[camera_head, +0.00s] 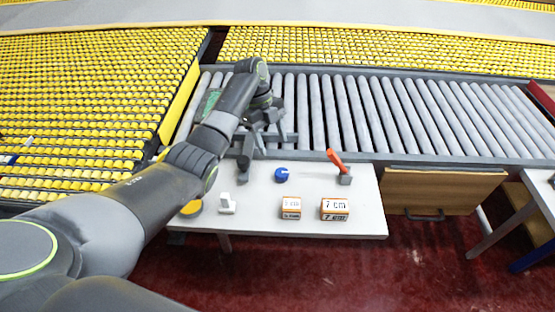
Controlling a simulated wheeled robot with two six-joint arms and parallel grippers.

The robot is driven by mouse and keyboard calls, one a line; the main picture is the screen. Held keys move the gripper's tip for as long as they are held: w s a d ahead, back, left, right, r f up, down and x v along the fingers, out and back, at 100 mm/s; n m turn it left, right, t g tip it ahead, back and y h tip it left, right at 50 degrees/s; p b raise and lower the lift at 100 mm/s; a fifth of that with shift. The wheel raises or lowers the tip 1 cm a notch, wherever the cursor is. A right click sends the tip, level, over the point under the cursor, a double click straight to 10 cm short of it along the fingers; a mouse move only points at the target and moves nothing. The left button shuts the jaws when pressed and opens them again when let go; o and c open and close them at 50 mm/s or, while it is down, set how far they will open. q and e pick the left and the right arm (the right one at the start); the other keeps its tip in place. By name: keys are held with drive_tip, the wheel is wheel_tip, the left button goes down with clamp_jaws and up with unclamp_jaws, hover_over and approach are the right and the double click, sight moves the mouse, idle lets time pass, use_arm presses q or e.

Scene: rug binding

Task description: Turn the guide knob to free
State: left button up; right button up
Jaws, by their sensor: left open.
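A small blue knob (281,175) stands on the white table (358,205), near its middle. It has a light mark on it; I cannot read its setting. My left gripper (262,150) is open and empty, above the table's back edge beside the rollers. It is up and to the left of the knob and apart from it. My right gripper is not in view.
A red-orange lever (337,161) stands right of the knob. Two labelled boxes (291,207) (335,209), a white bracket (227,204) and a yellow disc (191,208) line the table's front. A roller conveyor (400,115) lies behind; a wooden drawer front (440,190) is at right.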

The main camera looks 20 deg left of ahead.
use_arm(q)
drive_tip(key=p+v, duration=0.3)
drive_tip(key=v, duration=0.4)
drive_tip(key=shift+r, duration=0.25)
drive_tip(key=shift+a, duration=0.1)
